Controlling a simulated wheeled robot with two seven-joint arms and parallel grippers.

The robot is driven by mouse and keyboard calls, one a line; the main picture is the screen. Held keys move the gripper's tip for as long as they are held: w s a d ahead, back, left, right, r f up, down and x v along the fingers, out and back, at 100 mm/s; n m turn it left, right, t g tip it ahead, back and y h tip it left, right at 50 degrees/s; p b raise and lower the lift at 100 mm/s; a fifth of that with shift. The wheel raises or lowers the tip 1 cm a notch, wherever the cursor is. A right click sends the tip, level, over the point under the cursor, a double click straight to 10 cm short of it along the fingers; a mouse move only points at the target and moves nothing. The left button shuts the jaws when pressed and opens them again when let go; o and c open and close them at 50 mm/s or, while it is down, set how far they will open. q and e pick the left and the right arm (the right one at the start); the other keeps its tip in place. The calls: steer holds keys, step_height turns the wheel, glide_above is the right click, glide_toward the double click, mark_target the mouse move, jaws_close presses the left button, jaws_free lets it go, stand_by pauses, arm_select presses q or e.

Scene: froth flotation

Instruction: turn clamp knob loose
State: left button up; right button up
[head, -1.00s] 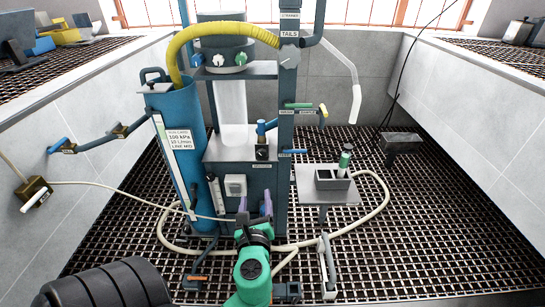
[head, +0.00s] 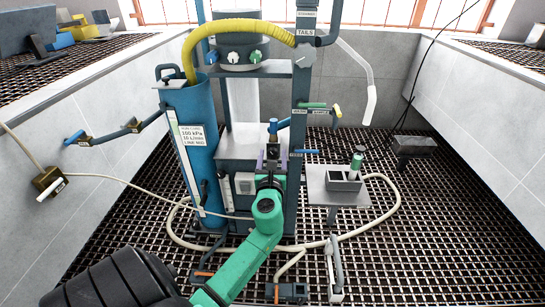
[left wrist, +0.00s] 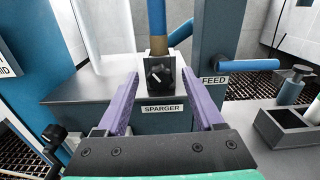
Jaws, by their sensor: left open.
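No knob in view is labelled as the clamp knob. A small black block with a dial knob (left wrist: 160,76) sits above the SPARGER label (left wrist: 162,108) at the foot of a blue and brown pipe, on the grey ledge; in the head view its front is mostly hidden by my arm. My left gripper (left wrist: 161,88) is open and empty, its purple fingers pointing at the block, which appears between the tips; I cannot tell whether they touch it. In the head view my left gripper (head: 272,160) is in front of the machine. My right gripper is not in view.
A blue cylinder (head: 190,150) stands left of the machine. Blue FEED handle (left wrist: 247,64) is right of the fingers. A black knob (left wrist: 54,134) is at left. A cream hose (head: 385,215) lies on the grating.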

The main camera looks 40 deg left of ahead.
arm_select(q)
steer(key=c, duration=0.4)
jaws_close()
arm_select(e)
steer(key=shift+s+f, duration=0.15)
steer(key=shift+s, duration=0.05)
